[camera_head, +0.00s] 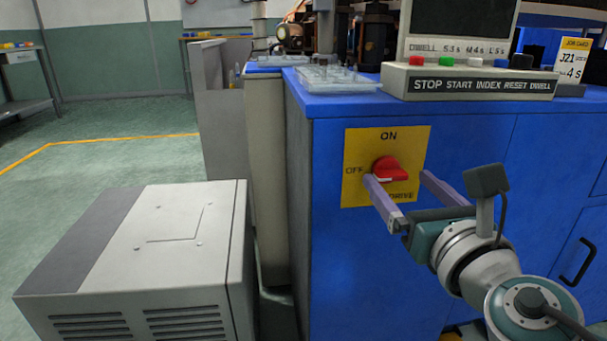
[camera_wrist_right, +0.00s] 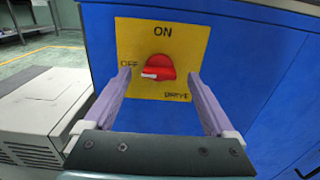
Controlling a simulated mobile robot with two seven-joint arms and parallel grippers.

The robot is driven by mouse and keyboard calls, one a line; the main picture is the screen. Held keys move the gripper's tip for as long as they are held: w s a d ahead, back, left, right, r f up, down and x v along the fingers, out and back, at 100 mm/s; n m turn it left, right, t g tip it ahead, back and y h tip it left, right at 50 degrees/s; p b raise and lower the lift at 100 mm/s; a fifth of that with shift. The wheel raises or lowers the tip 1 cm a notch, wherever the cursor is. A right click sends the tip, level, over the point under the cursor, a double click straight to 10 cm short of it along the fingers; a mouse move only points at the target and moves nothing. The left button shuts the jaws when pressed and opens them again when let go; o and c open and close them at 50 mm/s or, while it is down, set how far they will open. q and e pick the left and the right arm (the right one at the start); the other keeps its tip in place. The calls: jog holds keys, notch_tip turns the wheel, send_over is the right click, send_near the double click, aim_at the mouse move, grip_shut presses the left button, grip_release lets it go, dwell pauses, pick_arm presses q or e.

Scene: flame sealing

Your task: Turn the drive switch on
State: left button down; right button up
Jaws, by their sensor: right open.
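The drive switch (camera_head: 390,169) is a red rotary knob on a yellow plate (camera_head: 353,142) on the front of a blue cabinet. The plate reads ON at the top, OFF at the left and DRIVE at the lower right. The knob's white mark points left, toward OFF. My right gripper (camera_head: 397,176) is open in front of the plate, its fingers on either side of the knob. In the right wrist view the knob (camera_wrist_right: 160,67) sits between the fingertips, with gaps on both sides. I cannot tell how far the tips are from the plate. My left gripper is not in view.
A control box (camera_head: 470,84) with coloured buttons and a job card (camera_head: 571,63) stand on the blue cabinet (camera_head: 350,262). A clear tray (camera_head: 338,80) lies at its left. A grey box (camera_head: 150,240) stands at the lower left. Open floor (camera_head: 110,150) lies beyond it.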

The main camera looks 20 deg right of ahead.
jog(key=shift+w+d, duration=0.15)
jog(key=shift+w, duration=0.55)
jog(key=c, duration=1.4)
